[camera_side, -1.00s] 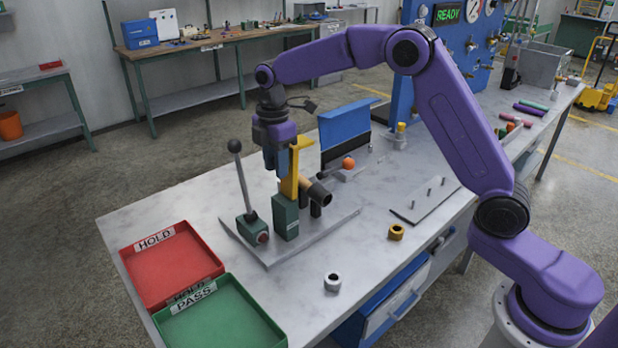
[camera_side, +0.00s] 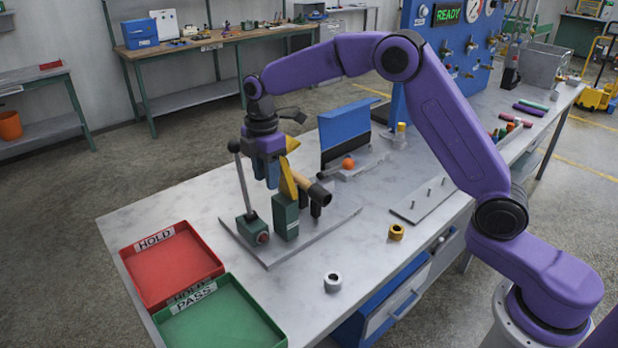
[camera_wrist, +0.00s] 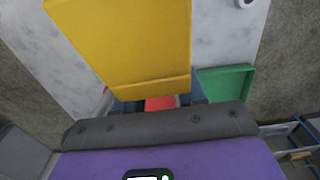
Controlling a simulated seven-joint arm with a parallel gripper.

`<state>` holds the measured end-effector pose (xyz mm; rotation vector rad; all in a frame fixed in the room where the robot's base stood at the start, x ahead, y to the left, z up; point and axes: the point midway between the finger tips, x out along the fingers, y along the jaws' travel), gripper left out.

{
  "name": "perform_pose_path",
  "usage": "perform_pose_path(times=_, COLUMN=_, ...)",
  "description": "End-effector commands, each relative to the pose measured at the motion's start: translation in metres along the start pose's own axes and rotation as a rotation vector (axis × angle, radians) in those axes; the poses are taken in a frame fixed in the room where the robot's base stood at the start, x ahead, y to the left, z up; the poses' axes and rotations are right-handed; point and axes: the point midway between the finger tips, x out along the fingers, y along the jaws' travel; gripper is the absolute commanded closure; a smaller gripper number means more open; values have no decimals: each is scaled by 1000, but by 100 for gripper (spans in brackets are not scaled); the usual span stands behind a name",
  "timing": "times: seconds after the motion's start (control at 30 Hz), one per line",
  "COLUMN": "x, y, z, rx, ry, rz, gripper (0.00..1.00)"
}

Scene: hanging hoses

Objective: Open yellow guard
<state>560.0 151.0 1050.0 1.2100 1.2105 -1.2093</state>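The yellow guard (camera_side: 287,179) stands on a green block (camera_side: 285,216) on the grey base plate. It leans left at its top, and its upper end shows beside my gripper. My gripper (camera_side: 267,183) is just left of the guard, pointing down, with its dark blue fingers apart and nothing seen between them. In the wrist view the guard (camera_wrist: 125,45) is a large yellow panel close in front of the fingers (camera_wrist: 160,100). Whether the fingers touch it I cannot tell. Part of the guard's upper end is hidden by my gripper.
A lever with a black knob (camera_side: 234,146) stands close left of my gripper. A dark-ended tan pipe (camera_side: 317,193) is right of the guard. Red (camera_side: 170,265) and green (camera_side: 222,318) trays lie at the front left. A blue panel (camera_side: 345,130) stands behind.

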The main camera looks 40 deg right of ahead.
Motion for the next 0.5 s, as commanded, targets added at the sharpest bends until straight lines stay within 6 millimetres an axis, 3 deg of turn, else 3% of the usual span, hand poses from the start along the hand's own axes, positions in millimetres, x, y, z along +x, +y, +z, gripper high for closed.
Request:
perform_pose_path(times=0.03, x=0, y=0, z=0, rx=-1, ry=0, rz=0, gripper=42)
perform_pose_path(times=0.07, x=0, y=0, z=0, rx=-1, ry=0, rz=0, gripper=36)
perform_pose_path(times=0.5, x=-10, y=0, z=1, rx=0, ry=-1, rz=2, gripper=36)
